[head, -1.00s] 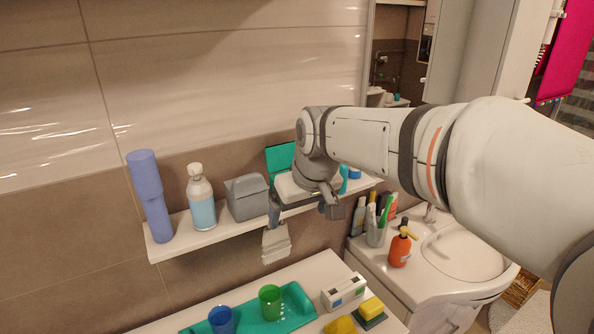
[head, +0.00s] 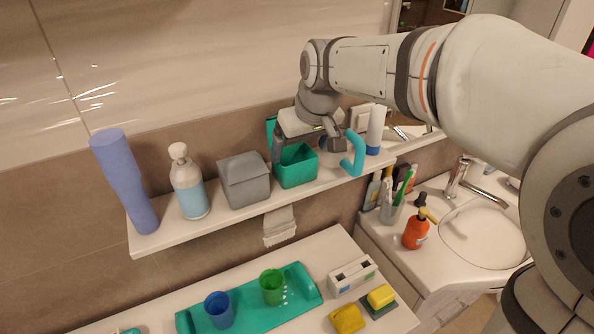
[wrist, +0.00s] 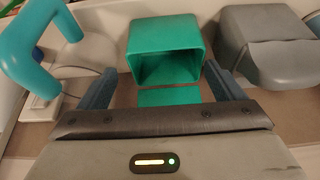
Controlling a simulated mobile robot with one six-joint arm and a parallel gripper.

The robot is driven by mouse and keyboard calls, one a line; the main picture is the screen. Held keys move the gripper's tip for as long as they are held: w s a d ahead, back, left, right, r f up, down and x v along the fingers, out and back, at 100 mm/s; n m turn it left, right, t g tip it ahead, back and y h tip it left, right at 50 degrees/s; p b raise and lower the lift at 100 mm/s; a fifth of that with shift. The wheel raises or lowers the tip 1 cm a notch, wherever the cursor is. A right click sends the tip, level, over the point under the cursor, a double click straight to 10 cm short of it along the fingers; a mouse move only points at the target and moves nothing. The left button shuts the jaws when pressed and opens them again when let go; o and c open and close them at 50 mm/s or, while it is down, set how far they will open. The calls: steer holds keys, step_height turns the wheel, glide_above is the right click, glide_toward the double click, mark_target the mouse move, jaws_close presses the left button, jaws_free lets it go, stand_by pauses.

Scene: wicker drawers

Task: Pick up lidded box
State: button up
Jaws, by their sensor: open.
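A teal box (head: 297,167) with its lid swung open stands on the wall shelf; part of the raised lid (head: 271,130) shows behind it. In the wrist view the box (wrist: 166,52) opens toward me, with the teal lid flap (wrist: 168,97) between my fingers. A grey box with a closed sloping lid (head: 245,180) stands just left of it in the head view, and at the right in the wrist view (wrist: 265,50). My gripper (head: 306,146) is open and empty, above and behind the teal box's rim. Its fingers (wrist: 162,80) are spread wider than the box.
A teal tray (head: 250,313) with cups lies on the counter below. A sink (head: 485,230) is at right.

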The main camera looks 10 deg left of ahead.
mark_target(295, 162)
steer(key=shift+s+f, duration=0.15)
steer(key=shift+f, duration=0.6)
steer(key=f+b, duration=0.2)
steer(key=shift+s+a+f, duration=0.2)
steer(key=shift+s+f, duration=0.1)
steer(key=shift+s, duration=0.05)
steer(key=w+f, duration=0.1)
steer(key=w+a+f, duration=0.1)
steer(key=shift+w+a, duration=0.2)
steer(key=shift+w, duration=0.15)
steer(key=shift+s+d+r, duration=0.1)
steer(key=shift+d+r, duration=0.05)
steer(key=shift+r, duration=0.05)
steer(key=shift+s+d+r, duration=0.1)
steer(key=shift+s+r, duration=0.15)
steer(key=shift+s, duration=0.25)
steer(key=shift+c, duration=0.6)
steer(key=shift+w+f, duration=0.1)
steer(key=shift+w, duration=0.25)
steer(key=c, duration=0.3)
steer(key=shift+s, duration=0.2)
steer(key=shift+c, duration=1.4)
steer(key=shift+w, duration=0.1)
steer(key=shift+c, duration=0.4)
